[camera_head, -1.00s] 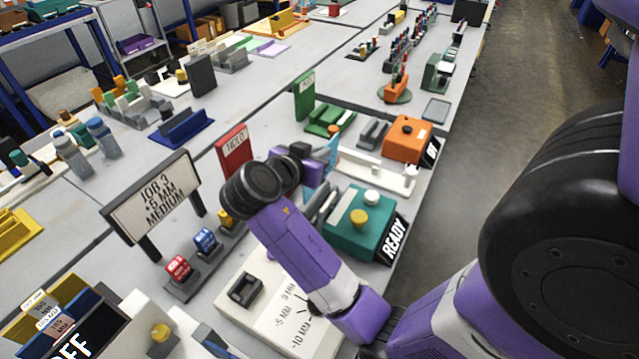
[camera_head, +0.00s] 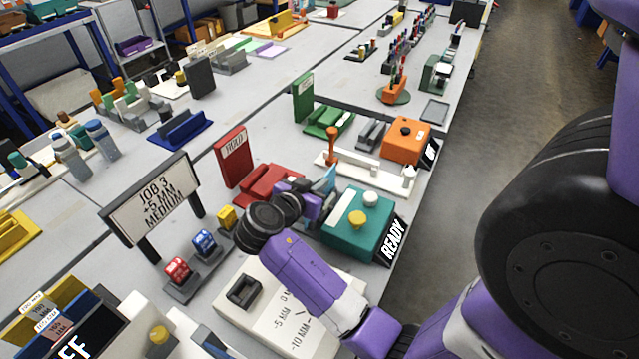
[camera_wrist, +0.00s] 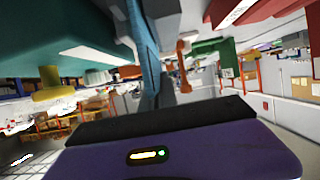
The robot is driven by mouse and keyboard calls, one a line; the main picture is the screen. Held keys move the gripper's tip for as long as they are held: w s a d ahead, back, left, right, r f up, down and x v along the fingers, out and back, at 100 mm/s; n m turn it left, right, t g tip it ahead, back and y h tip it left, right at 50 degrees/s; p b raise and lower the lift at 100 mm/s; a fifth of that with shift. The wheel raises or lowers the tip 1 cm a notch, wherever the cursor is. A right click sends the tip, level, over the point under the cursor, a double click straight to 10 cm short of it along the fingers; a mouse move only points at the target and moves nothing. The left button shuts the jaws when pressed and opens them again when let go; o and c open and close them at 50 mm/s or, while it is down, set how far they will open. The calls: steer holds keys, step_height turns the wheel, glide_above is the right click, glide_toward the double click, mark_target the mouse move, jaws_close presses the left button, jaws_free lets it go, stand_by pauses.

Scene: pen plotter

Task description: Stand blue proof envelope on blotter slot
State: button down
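The blue proof envelope appears as a thin light-blue panel (camera_head: 327,181) at the tip of my gripper (camera_head: 316,196), beside the teal device. In the wrist view the blue panel (camera_wrist: 143,48) stands upright ahead of the dark gripper edge, between the teal device and red and green pieces. My gripper seems shut on it; the fingertips are mostly hidden. I cannot tell which piece is the blotter slot. A grey slotted block (camera_head: 371,134) stands behind the white tray, and a red slotted block (camera_head: 268,184) lies left of my gripper.
The teal device (camera_head: 357,226) with a READY plate stands right of my gripper. An orange post (camera_head: 332,145) rises from the white tray (camera_head: 385,178) behind. The red HOLD sign (camera_head: 233,156) and orange box (camera_head: 407,139) stand nearby. The aisle at right is clear.

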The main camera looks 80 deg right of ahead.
steer(key=shift+f, duration=0.15)
steer(key=c, duration=1.6)
jaws_free()
steer(key=shift+c, duration=0.2)
steer(key=shift+r, duration=0.2)
steer(key=v, duration=1.2)
steer(key=shift+b, duration=0.45)
steer(key=shift+s+f, duration=0.1)
